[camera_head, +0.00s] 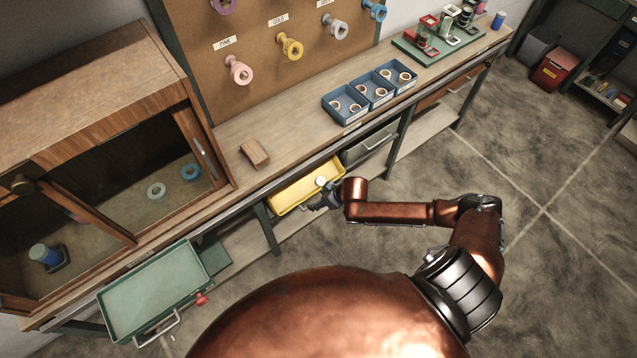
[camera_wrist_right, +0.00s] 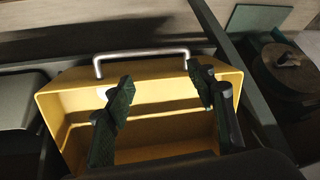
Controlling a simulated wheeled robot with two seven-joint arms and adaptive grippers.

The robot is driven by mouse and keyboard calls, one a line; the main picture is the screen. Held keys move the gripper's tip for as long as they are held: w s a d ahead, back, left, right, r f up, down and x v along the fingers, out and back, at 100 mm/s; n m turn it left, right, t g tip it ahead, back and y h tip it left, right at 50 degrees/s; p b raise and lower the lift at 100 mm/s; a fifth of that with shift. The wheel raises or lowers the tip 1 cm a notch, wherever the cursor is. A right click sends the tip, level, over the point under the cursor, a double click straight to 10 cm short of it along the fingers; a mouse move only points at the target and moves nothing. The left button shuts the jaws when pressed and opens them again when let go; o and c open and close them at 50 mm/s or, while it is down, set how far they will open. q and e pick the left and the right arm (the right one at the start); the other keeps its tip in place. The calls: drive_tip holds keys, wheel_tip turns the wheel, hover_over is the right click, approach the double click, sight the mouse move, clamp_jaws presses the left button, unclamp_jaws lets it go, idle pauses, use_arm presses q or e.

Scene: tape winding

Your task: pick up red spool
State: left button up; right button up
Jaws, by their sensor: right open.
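A small red spool-like object (camera_head: 201,299) shows in the head view just right of the open green drawer (camera_head: 110,318); I cannot tell what it rests on. My right gripper (camera_head: 325,197) is over the open yellow drawer (camera_head: 284,201), well to the right of the red object. In the right wrist view, the dark fingers of my right gripper (camera_wrist_right: 160,75) are spread apart with nothing between them, above the yellow drawer (camera_wrist_right: 66,110). A small white item (camera_head: 320,182) is in that drawer, beside the gripper. My left gripper is not in view.
The wooden workbench (camera_head: 225,135) carries a cabinet (camera_head: 90,75), a wood block (camera_head: 254,152), several blue bins (camera_head: 345,104) with rings, and a green mat (camera_head: 410,48). Coloured spools, including a pink one (camera_head: 238,70), hang on the board.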

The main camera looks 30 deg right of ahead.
approach(321, 180)
drive_tip(key=shift+w+a+f+m+t+h, duration=0.1)
drive_tip(key=shift+a+f+m+t+h, duration=0.25)
drive_tip(key=shift+a+f, duration=0.2)
drive_tip(key=shift+w+d+f, duration=0.15)
drive_tip(key=shift+w, duration=0.1)
drive_tip(key=b+x, duration=0.2)
drive_tip(key=x, duration=0.4)
drive_tip(key=shift+f+b, duration=0.25)
drive_tip(key=shift+b, duration=0.15)
drive_tip(key=shift+w+a+f, duration=0.2)
drive_tip(key=shift+w+f, duration=0.05)
drive_tip(key=shift+f, duration=0.05)
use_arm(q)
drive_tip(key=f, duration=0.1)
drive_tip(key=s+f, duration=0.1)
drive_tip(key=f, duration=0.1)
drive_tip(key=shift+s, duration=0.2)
use_arm(e)
drive_tip(key=shift+c, duration=0.5)
drive_tip(key=c, duration=0.8)
